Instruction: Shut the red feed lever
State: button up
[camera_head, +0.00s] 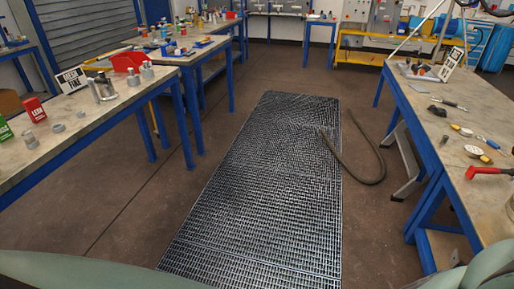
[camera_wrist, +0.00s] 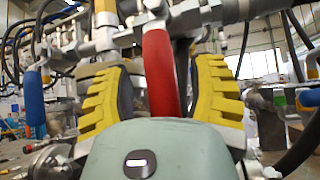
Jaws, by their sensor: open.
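The red feed lever (camera_wrist: 160,72) shows in the wrist view as a long red handle, hanging from metal pipework at the top. My gripper (camera_wrist: 160,65) is open, with its yellow ribbed fingers on either side of the lever. Gaps show between the lever and both fingers, and I cannot tell whether anything touches. The lower end of the lever is hidden behind my gripper's body. Neither the lever nor my gripper can be made out in the head view.
Blue handles hang at the left (camera_wrist: 34,95) and right (camera_wrist: 308,98) of the wrist view, among pipes and dark hoses. In the head view, workbenches stand left (camera_head: 100,120) and right (camera_head: 440,110) of a floor grating (camera_head: 265,190), with a hose (camera_head: 365,180) beside it.

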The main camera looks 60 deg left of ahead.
jog(key=v, duration=1.1)
jog(key=shift+r, duration=0.15)
